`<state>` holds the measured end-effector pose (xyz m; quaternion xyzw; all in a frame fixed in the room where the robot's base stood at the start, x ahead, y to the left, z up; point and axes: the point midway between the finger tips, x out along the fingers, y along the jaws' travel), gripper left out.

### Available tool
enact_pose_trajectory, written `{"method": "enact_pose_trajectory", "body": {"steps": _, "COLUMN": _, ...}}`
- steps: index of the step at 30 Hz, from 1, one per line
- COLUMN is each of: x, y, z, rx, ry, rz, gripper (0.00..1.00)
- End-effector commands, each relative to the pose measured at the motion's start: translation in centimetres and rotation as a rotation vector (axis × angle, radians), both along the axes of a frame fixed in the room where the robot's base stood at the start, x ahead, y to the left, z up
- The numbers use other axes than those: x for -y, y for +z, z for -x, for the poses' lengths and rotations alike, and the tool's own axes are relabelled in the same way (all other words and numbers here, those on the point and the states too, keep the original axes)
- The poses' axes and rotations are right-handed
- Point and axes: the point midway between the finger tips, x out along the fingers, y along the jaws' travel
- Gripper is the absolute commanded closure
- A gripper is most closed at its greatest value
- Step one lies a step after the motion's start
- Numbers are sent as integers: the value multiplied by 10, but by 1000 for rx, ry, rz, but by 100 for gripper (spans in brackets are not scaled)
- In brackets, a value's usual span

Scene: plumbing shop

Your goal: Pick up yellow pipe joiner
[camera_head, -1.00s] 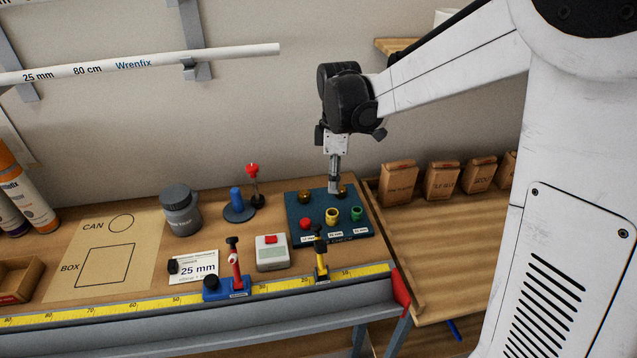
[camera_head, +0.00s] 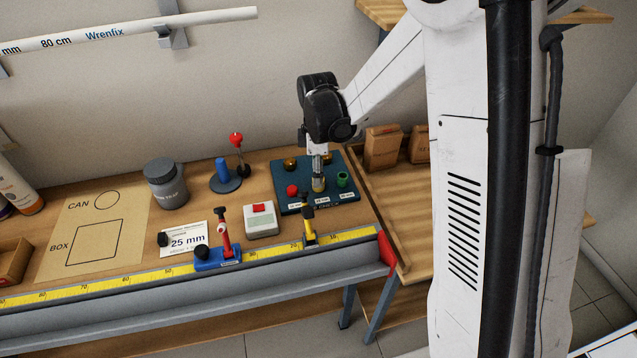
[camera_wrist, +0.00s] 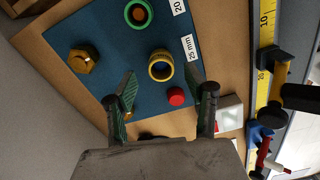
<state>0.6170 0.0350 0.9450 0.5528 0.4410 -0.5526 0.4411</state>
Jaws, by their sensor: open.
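The yellow pipe joiner (camera_wrist: 151,75) stands upright on the blue board (camera_wrist: 110,30), its round opening facing up in the wrist view. It lies ahead of and between the spread fingers of my gripper (camera_wrist: 160,82), with no contact visible. In the head view my gripper (camera_head: 318,172) points down just above the joiner (camera_head: 318,188) and partly hides it. The gripper is open and empty. A "25 mm" label lies beside the joiner.
On the board, a red piece (camera_wrist: 176,96) stands close to the joiner, a green joiner (camera_wrist: 139,13) on the other side, and brass fittings (camera_wrist: 82,61) behind. A yellow-and-black clamp (camera_head: 309,226) stands on the ruler rail (camera_head: 270,243) in front.

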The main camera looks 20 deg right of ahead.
Motion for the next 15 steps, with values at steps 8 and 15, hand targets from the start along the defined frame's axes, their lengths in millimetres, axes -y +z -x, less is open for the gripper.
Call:
{"method": "enact_pose_trajectory", "body": {"steps": 8, "x": -1, "y": -34, "z": 2, "rx": 0, "ry": 0, "rz": 0, "gripper": 51}}
{"method": "enact_pose_trajectory", "body": {"steps": 15, "x": -1, "y": -40, "z": 2, "rx": 0, "ry": 0, "rz": 0, "gripper": 51}}
